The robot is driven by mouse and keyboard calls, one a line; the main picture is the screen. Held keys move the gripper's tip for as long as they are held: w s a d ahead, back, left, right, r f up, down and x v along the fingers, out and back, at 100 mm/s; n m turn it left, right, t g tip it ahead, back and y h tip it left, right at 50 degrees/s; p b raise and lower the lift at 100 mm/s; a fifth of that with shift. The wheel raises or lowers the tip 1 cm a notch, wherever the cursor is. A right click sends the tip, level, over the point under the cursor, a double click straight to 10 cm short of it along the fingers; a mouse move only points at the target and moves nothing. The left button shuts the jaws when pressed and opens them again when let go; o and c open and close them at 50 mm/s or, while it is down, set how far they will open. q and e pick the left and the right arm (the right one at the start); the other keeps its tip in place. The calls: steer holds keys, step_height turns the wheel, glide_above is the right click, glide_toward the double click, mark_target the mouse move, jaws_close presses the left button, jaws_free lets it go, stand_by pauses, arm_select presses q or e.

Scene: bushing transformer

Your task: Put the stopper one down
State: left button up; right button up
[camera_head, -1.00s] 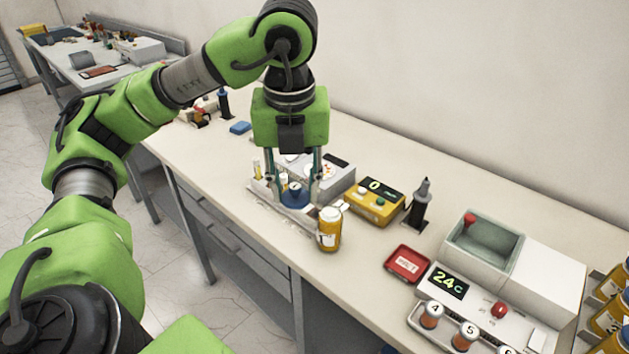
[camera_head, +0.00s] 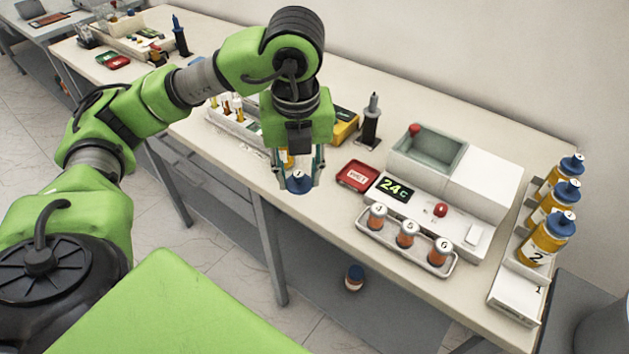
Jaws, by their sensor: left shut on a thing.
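A blue stopper (camera_head: 298,182) with a pale label on top is held in my left gripper (camera_head: 299,174). The gripper points down with its fingers shut on the stopper's sides, at the front edge of the bench. I cannot tell how high it is above the top. Part of an orange bottle (camera_head: 284,159) shows behind the fingers; most of it is hidden. My right gripper is not in view.
A red tray (camera_head: 358,175) and a white heater unit (camera_head: 425,205) reading 24 stand to the right. A vial rack (camera_head: 398,253) is in front. A rack (camera_head: 519,300) holds blue-capped bottles (camera_head: 545,238). A blue-capped bottle (camera_head: 354,278) is below the bench.

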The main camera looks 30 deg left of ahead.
arm_select(q)
steer(key=w+a+f, duration=0.1)
steer(key=w+f, duration=0.1)
steer(key=w, duration=0.1)
steer(key=w+a+f+p, duration=0.1)
steer(key=w+a+f, duration=0.1)
steer(key=w+f, duration=0.1)
steer(key=w+a+f+p, duration=0.1)
steer(key=w+f, duration=0.1)
steer(key=w, duration=0.2)
steer(key=shift+a+f, duration=0.3)
steer(key=shift+f, duration=0.05)
steer(key=shift+w+f, duration=0.1)
steer(key=shift+f, duration=0.1)
steer(key=f, duration=0.1)
steer(key=f+p, duration=0.1)
steer(key=f, duration=0.1)
steer(key=shift+w+a+f+p, duration=0.25)
steer(key=shift+w+f+p, duration=0.1)
steer(key=shift+f+p, duration=0.05)
steer(key=shift+f, duration=0.25)
steer(key=o, duration=0.8)
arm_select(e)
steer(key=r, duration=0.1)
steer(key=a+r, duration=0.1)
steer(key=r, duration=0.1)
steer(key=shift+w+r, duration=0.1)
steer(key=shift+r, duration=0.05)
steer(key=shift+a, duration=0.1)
